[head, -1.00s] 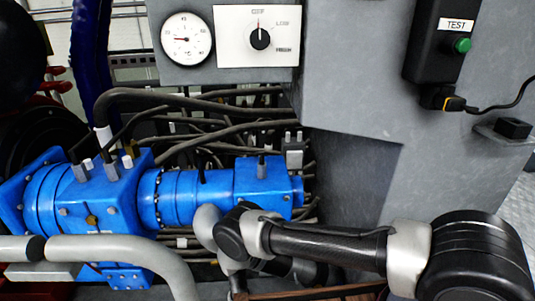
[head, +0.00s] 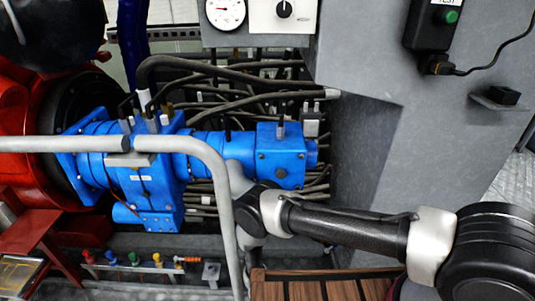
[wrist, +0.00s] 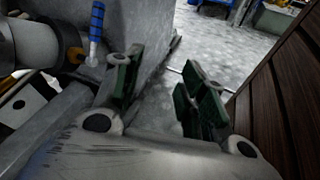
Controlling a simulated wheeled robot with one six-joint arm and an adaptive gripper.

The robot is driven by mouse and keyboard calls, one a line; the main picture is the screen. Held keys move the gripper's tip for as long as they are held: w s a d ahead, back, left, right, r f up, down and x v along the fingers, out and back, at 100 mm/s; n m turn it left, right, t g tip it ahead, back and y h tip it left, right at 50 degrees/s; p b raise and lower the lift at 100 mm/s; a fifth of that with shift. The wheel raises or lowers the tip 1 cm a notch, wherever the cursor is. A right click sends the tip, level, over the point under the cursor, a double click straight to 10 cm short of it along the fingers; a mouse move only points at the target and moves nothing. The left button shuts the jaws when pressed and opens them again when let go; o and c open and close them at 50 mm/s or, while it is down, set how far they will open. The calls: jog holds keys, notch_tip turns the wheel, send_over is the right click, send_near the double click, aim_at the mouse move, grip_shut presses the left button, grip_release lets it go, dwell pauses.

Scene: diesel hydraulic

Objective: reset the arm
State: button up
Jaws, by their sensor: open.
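My gripper (wrist: 165,95) shows in the wrist view with its two green-padded fingers apart and nothing between them. Beyond the fingers lies a grey speckled floor. In the head view my arm reaches in from the right edge towards the middle, in front of the blue hydraulic pump (head: 150,180). My gripper cannot be made out in the head view.
A grey handrail (head: 226,200) crosses in front of the pump. A slatted wooden surface (head: 310,290) lies below my arm, and brown wooden boards (wrist: 285,100) stand close right of the gripper. A blue-handled valve (wrist: 96,22) is at upper left. A grey cabinet (head: 365,60) stands behind.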

notch_tip(320, 180, down, 9)
jog(key=a+m+y, duration=0.3)
jog(key=m+y, duration=0.3)
jog(key=m, duration=0.1)
jog(key=a+r+m+g+y, duration=0.3)
jog(key=a+r+y, duration=0.15)
jog(key=a, duration=0.45)
jog(key=w+a+r+m+g+y, duration=0.2)
jog(key=a+r+g, duration=0.1)
jog(key=r, duration=1)
jog(key=w+a+r+m+g+y, duration=0.1)
jog(key=a+r+m+g+y, duration=0.15)
jog(key=r, duration=1.05)
jog(key=s+d+r+m, duration=0.1)
jog(key=d+r, duration=0.6)
jog(key=r, duration=0.5)
jog(key=s+d+r+m, duration=0.1)
jog(key=d+r, duration=0.6)
jog(key=r, duration=0.5)
jog(key=s+d+r+m+t, duration=0.2)
jog(key=s+d+r, duration=0.3)
jog(key=d+r, duration=0.5)
jog(key=s+d+r+m+t+h, duration=0.1)
jog(key=s+d+r+t, duration=0.4)
jog(key=d+r, duration=0.5)
jog(key=shift+s+r+m+h, duration=0.25)
jog(key=shift+r+m+h, duration=0.1)
jog(key=shift+r, duration=0.45)
